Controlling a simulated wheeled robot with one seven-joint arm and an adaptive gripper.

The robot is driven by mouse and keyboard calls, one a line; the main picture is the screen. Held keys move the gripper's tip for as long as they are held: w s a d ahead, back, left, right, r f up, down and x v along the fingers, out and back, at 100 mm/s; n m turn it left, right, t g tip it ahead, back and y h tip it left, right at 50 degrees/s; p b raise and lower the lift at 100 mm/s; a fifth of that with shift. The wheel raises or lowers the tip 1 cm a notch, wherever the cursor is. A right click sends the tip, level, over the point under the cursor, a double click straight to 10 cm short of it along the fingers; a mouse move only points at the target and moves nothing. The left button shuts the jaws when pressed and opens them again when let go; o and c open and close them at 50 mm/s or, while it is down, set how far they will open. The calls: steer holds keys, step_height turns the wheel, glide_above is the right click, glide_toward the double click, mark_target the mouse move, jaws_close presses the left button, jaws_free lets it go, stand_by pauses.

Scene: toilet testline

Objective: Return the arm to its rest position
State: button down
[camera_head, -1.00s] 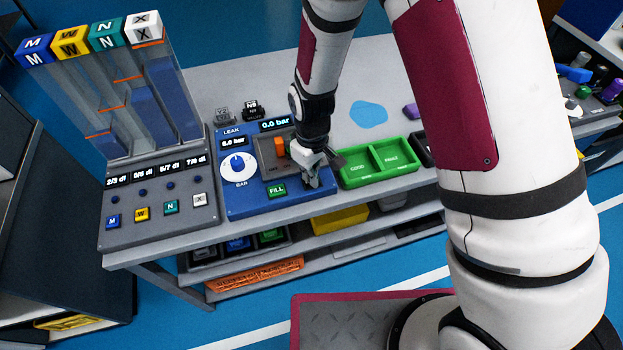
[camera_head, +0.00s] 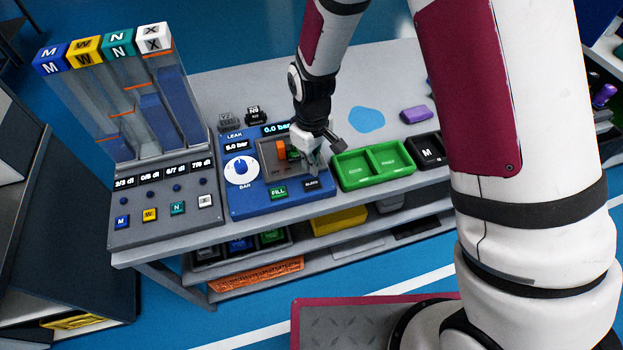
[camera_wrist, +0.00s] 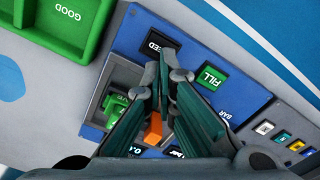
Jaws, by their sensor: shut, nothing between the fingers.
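My arm reaches down over the bench from the top of the head view. My gripper (camera_head: 316,170) is shut and empty, just above the right side of the blue leak-test panel (camera_head: 240,206). In the wrist view, my gripper's fingers (camera_wrist: 164,60) come together over the same panel (camera_wrist: 128,40). The panel's grey recess (camera_head: 268,168) holds an orange part (camera_head: 281,150) and a green part, and both are partly hidden by my gripper.
A green two-part tray (camera_head: 352,180) stands just right of my gripper. A column rack (camera_head: 130,110) with lettered cubes stands at the left. A purple block (camera_head: 416,113) and blue patch (camera_head: 367,119) lie behind. The back of the bench is mostly clear.

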steer(key=s+d+r+m+t, duration=0.15)
steer(key=d+r, duration=0.35)
steer(key=r, duration=0.6)
steer(key=s+d+r+m+t, duration=0.1)
steer(key=s+d+r+m, duration=0.2)
steer(key=r, duration=0.7)
steer(key=s+d+r+m+t, duration=0.1)
steer(key=s+d+r+m, duration=0.1)
steer(key=s+d+r, duration=0.3)
steer(key=s+d+r+m+t, duration=0.2)
steer(key=s+d+r, duration=0.3)
steer(key=s, duration=0.5)
step_height(320, 180, up, 2)
steer(key=shift+r+m, duration=0.2)
steer(key=shift+m, duration=0.15)
steer(key=shift+w, duration=0.1)
